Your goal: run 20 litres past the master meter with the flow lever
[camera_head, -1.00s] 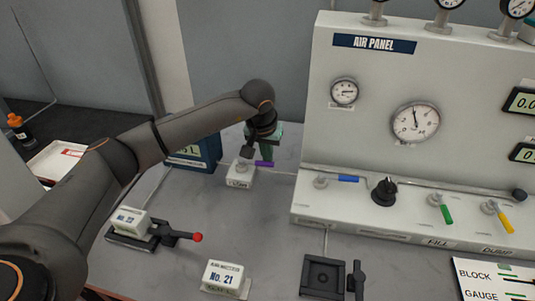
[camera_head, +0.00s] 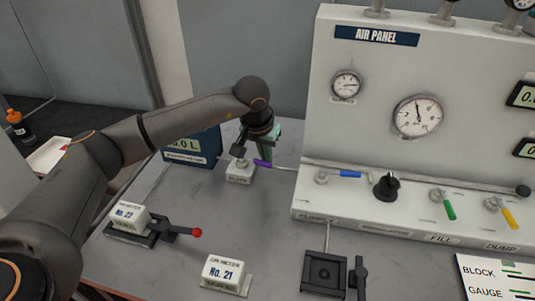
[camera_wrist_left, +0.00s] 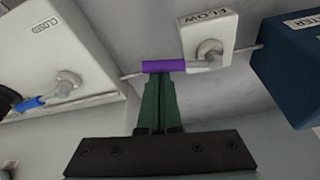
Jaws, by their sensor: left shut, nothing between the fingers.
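The flow lever has a purple grip (camera_head: 263,163) on a small white block (camera_head: 240,173) on the bench. In the left wrist view the block (camera_wrist_left: 205,35) reads FLOW, and the purple grip (camera_wrist_left: 164,66) points away to its side. My left gripper (camera_head: 266,152) has green fingers. In the left wrist view its fingers (camera_wrist_left: 158,84) are shut together, with their tips right at the purple grip; contact is unclear. The master meter seems to be the blue box (camera_head: 192,158) behind my arm; its display, partly covered, ends in ".0 L". My right gripper is not in view.
The air panel (camera_head: 385,75) stands to the right with gauges and a blue lever (camera_head: 350,174), a black knob, and green and yellow levers. Block No. 21 (camera_head: 223,272), another numbered block (camera_head: 128,215) and a red-tipped clamp lie in front. Bare bench lies between.

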